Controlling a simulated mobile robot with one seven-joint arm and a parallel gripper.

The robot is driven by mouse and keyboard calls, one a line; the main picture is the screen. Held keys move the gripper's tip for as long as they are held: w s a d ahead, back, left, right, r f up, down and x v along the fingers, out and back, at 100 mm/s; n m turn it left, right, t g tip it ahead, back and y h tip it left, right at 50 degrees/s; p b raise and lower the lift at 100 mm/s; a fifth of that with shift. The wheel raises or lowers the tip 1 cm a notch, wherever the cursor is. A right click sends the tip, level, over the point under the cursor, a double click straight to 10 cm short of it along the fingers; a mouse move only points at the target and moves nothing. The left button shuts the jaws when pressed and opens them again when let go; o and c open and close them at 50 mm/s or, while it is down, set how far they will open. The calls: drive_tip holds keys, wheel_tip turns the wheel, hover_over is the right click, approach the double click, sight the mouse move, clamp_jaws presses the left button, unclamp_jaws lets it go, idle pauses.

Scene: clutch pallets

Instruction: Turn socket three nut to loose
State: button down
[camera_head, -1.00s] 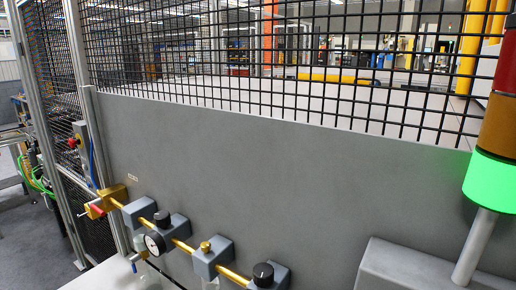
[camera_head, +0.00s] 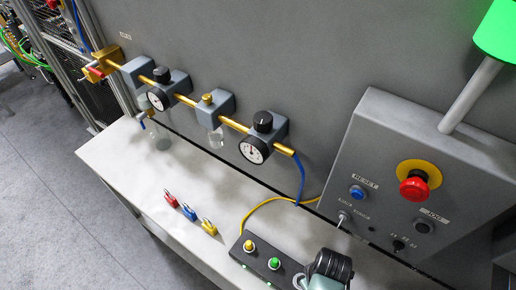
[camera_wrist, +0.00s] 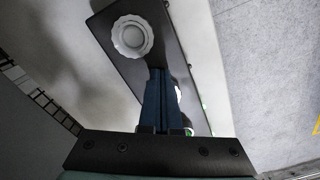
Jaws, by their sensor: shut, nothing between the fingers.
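A white ribbed round nut or knob (camera_wrist: 130,37) sits near the end of a dark box in the wrist view. I see no number that marks it as socket three, and I cannot tell whether it is loose. My gripper (camera_wrist: 160,72) is shut and empty, with its blue fingers just below the nut in the picture. Whether they touch it is not clear. The dark box (camera_head: 259,262) also shows in the head view with a yellow button (camera_head: 249,246) and a green button (camera_head: 274,263). A dark cylindrical part of my arm hides its right end.
The box lies on a pale bench (camera_head: 150,180). Three small padlocks (camera_head: 189,212) lie to its left. Behind runs a brass pipe (camera_head: 187,103) with gauges. A grey control panel (camera_head: 385,160) with a red stop button (camera_head: 414,187) stands at right.

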drive_tip(key=shift+w+d, duration=0.15)
drive_tip(key=shift+w, duration=0.2)
idle(0.3)
drive_tip(key=shift+s+d+r, duration=0.1)
drive_tip(key=shift+s+d+p, duration=0.15)
drive_tip(key=shift+p, duration=0.2)
wheel_tip(320, 180, up, 6)
drive_tip(key=p, duration=0.6)
drive_tip(key=shift+s, duration=0.15)
drive_tip(key=shift+d, duration=0.1)
